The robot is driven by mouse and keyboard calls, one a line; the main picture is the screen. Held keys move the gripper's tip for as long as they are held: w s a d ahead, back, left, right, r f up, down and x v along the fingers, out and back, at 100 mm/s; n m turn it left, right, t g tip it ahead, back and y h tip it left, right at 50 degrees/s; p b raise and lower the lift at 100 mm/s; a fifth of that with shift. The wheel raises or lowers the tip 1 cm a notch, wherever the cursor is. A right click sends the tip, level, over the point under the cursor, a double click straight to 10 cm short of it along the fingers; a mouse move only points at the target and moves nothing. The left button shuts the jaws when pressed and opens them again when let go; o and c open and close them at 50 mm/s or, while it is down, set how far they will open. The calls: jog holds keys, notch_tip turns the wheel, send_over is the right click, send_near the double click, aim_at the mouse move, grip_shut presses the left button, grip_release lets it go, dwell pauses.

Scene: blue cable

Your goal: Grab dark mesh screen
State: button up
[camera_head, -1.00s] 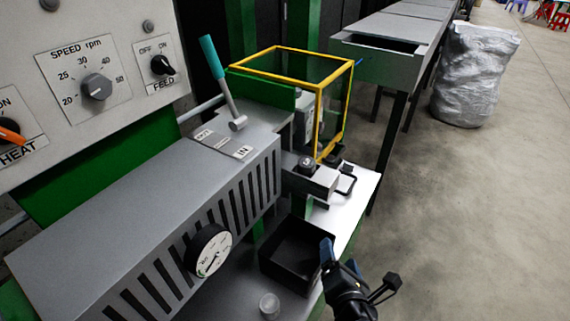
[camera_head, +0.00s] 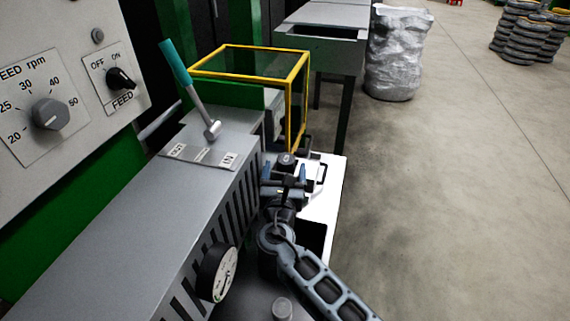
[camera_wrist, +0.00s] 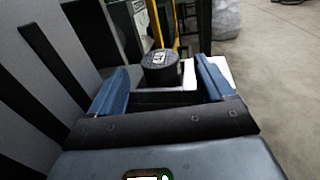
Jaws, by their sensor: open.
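A small dark round piece (camera_head: 287,159) with a pale mark on top sits on a metal block at the machine's end. It also shows in the wrist view (camera_wrist: 160,68) as a short black cylinder. No mesh texture can be made out, so I cannot tell whether it is the dark mesh screen. My gripper (camera_head: 285,174) is open, with its blue fingers pointing towards this piece. In the wrist view the fingers stand left and right of it with gaps, and nothing is held. My gripper and arm hide part of the block.
A yellow-framed clear guard (camera_head: 297,100) stands just behind the block. A teal-handled lever (camera_head: 190,85) and a slotted grey housing (camera_head: 165,215) are to the left. A black bin (camera_head: 315,238) is partly behind my arm. Open floor lies to the right.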

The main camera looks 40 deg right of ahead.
aim_at(286, 166)
jog(key=x, duration=0.4)
jog(key=shift+w+d, duration=0.15)
jog(key=c, duration=1.1)
jog(key=shift+c, duration=0.2)
jog(key=shift+r, duration=0.1)
